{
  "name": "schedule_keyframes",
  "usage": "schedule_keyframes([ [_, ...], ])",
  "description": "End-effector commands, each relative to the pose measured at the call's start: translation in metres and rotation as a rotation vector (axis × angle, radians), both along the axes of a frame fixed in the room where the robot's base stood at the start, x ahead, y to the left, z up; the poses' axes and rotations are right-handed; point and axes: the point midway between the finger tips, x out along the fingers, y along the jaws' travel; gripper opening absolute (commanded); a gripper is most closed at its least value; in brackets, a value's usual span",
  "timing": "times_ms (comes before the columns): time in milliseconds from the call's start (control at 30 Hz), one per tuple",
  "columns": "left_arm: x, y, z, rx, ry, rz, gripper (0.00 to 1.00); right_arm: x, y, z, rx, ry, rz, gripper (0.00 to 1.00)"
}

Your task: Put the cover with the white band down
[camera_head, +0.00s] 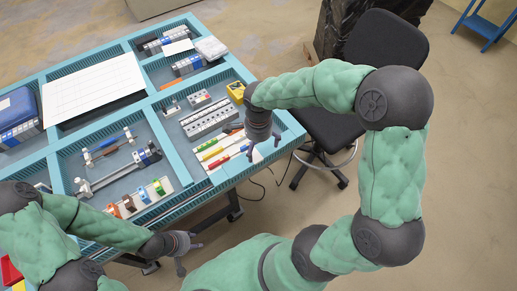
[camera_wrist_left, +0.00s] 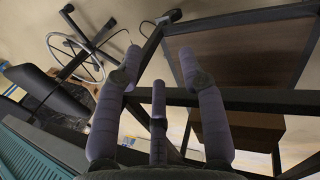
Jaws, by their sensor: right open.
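I cannot make out for certain which cover has the white band. A dark blue case (camera_head: 16,106) with a pale, labelled front lies at the left edge of the table. A small light grey box (camera_head: 211,48) and a white flat piece (camera_head: 178,47) lie in the far compartments. My right gripper (camera_head: 264,147) is open, pointing down near the table's right edge, beside the hand tools, with nothing seen in it. My left gripper (camera_head: 184,251) is off the table's front edge; in the left wrist view (camera_wrist_left: 159,75) its fingers are spread and empty.
The teal-divided table (camera_head: 165,125) holds a large white panel (camera_head: 95,90), clamps (camera_head: 120,170), screwdrivers (camera_head: 220,150), grey socket strips (camera_head: 212,118) and a yellow device (camera_head: 236,91). A black chair (camera_head: 383,50) stands beyond its right side. The floor in front is clear.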

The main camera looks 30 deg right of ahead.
Motion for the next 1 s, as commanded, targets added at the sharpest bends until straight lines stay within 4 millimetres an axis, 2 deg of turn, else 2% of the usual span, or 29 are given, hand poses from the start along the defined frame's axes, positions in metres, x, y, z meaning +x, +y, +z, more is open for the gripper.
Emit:
schedule_keyframes([
  [33, 0.0, 0.0, 0.005, 0.0, 0.0, 0.0, 0.4, 0.001, 0.0, 0.014, -0.001, -0.003, 0.001, 1.0],
  [100, 0.0, 0.0, 0.008, 0.0, 0.0, 0.0, 0.4, 0.001, 0.0, 0.028, -0.001, -0.003, 0.001, 1.0],
  [333, 0.0, 0.0, 0.015, 0.0, 0.0, 0.0, 0.4, 0.0, 0.0, 0.062, -0.001, -0.002, 0.0, 1.0],
  [500, 0.0, 0.0, 0.017, 0.0, 0.0, 0.0, 0.4, 0.0, 0.0, 0.072, 0.0, 0.001, 0.001, 1.0],
  [800, 0.0, 0.0, 0.017, 0.0, 0.0, 0.0, 0.4, 0.0, 0.0, 0.073, 0.0, 0.001, 0.001, 1.0],
  [1000, 0.0, 0.0, 0.017, 0.0, 0.0, 0.0, 0.96, 0.0, 0.0, 0.073, 0.0, 0.001, 0.001, 1.0],
])
